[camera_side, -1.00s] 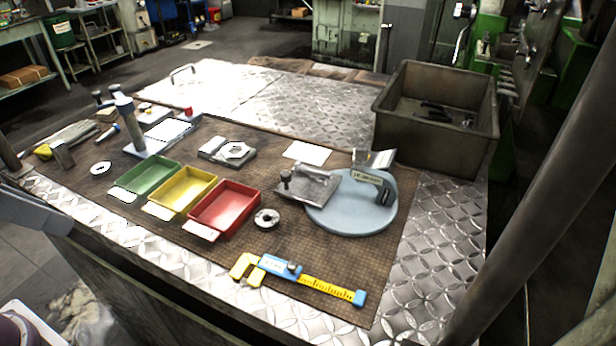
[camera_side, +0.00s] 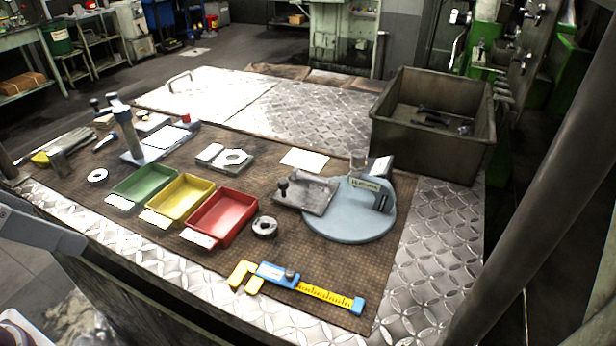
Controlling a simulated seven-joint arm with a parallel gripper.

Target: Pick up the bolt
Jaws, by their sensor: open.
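Dark bolts (camera_side: 432,116) lie in the grey metal bin (camera_side: 430,148) at the right back of the bench. One looks long and lies on the bin floor; a rounder end (camera_side: 464,129) shows to its right near the bin's front wall. Their exact number and full shape are too small to tell. My gripper cannot be made out in the picture, and nothing is seen touching the bolts.
The bin's high walls surround the bolts. Left of it stands a light-blue round gauge (camera_side: 340,228). Green (camera_side: 140,184), yellow (camera_side: 178,198) and red (camera_side: 222,218) trays and a blue-yellow caliper (camera_side: 310,288) lie on the brown mat. The metal plate behind is mostly clear.

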